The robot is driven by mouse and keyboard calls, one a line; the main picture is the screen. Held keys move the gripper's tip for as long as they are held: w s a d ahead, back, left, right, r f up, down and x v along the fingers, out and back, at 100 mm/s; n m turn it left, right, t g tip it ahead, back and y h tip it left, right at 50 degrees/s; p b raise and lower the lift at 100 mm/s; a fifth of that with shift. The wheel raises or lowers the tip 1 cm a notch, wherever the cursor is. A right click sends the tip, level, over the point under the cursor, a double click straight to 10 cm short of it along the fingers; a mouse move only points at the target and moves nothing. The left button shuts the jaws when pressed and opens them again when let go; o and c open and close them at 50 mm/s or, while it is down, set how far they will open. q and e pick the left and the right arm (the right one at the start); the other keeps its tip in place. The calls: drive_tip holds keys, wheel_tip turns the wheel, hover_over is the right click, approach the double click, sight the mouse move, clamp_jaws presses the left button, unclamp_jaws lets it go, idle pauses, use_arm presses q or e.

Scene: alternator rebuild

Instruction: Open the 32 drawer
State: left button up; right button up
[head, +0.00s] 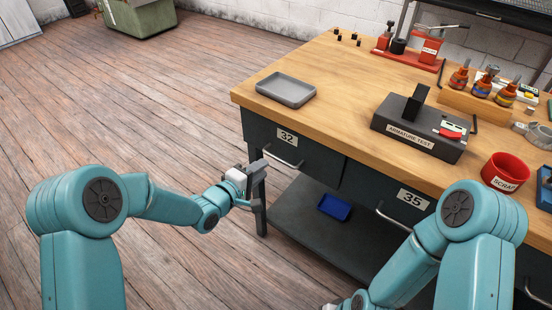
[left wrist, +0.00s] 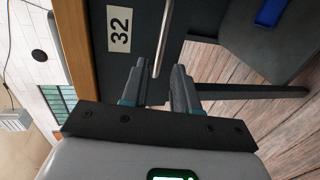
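The 32 drawer (head: 318,161) is a dark grey front under the near left corner of the wooden bench top, and it looks shut. Its white label reads 32 (head: 286,136), and the label also shows in the left wrist view (left wrist: 120,28). Below the label is a silver bar handle (head: 284,159). My left gripper (head: 258,178) is open, just left of the handle. In the left wrist view the handle's end (left wrist: 163,45) shows between the two spread fingertips; contact cannot be told. Only a sliver of my right gripper may show at the bottom edge; its fingers are hidden.
The bench top (head: 345,100) carries a grey tray (head: 286,90), an armature test block (head: 418,134) and a red scrap cup (head: 505,173). A 35 drawer (head: 380,192) sits to the right. A blue bin (head: 335,207) lies on the lower shelf (head: 300,220).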

sight(276, 157)
use_arm(q)
drive_tip(key=x, duration=0.8)
drive_tip(key=shift+w, duration=0.15)
clamp_jaws()
